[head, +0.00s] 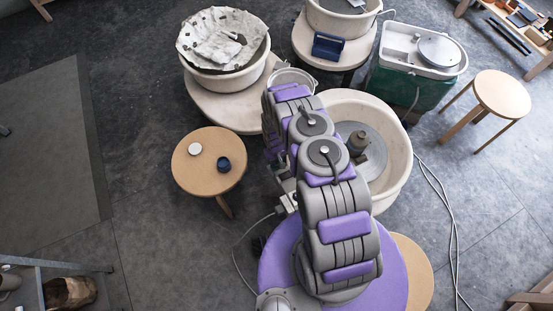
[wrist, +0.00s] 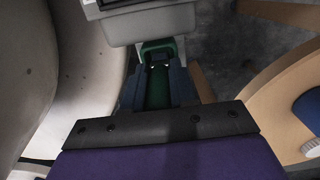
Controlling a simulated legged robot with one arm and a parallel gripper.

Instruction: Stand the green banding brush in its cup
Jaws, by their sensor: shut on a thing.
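My gripper (wrist: 157,84) is shut on the green banding brush (wrist: 158,92), whose green body shows between the two dark fingers in the wrist view. Its far end is hard to make out in the shadow. A small dark blue cup (head: 224,163) stands on the round wooden stool (head: 195,178) left of my arm in the head view. Part of the cup also shows at the right edge of the wrist view (wrist: 309,106), apart from the gripper. In the head view my arm hides the brush, and I cannot make out the gripper there.
A white round piece (head: 194,148) lies beside the cup on the stool. A large cream basin (head: 393,150) with a grey wheel is right of my arm. Floor left of the stool is clear.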

